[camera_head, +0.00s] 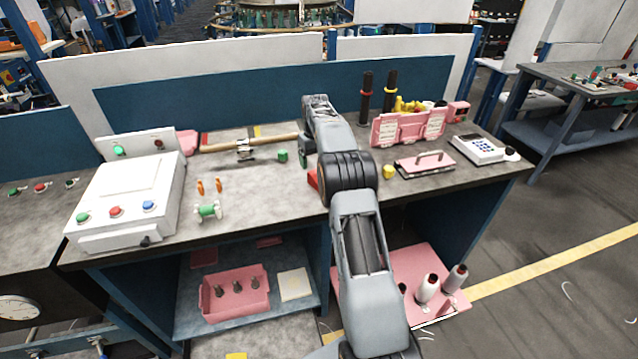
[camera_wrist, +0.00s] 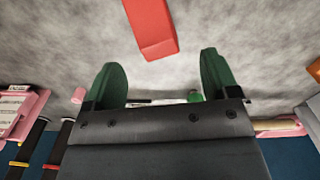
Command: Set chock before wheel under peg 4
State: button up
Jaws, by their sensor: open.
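A red block (camera_wrist: 152,28), possibly the chock, lies on the grey bench top beyond my open fingertips in the wrist view. Only a small part of the red block (camera_head: 312,179) shows beside my arm in the head view. My gripper (camera_wrist: 160,72) is open, with two green fingers and nothing between them. It is mostly hidden behind my arm in the head view. I cannot make out peg numbers or a wheel.
A green cylinder (camera_head: 283,155) and a yellow piece (camera_head: 389,171) lie on the bench. A white control box (camera_head: 128,195) stands left, with pink racks (camera_head: 408,128) and a keypad device (camera_head: 477,149) right. A lower shelf holds a pink tray (camera_head: 236,309). The bench front is partly clear.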

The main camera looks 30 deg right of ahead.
notch_tip(320, 180, up, 6)
jog(key=w+n, duration=0.1)
jog(key=n, duration=0.1)
jog(key=f+b, duration=0.1)
jog(key=f, duration=0.6)
jog(key=shift+s+d+f+b, duration=0.15)
jog(key=shift+s+d+b, duration=0.05)
jog(key=shift+b, duration=0.2)
jog(key=shift+w+f+p, duration=0.2)
jog(key=shift+f+p, duration=0.1)
jog(key=shift+f, duration=3.1)
jog(key=c, duration=1.2)
jog(key=shift+r, duration=0.1)
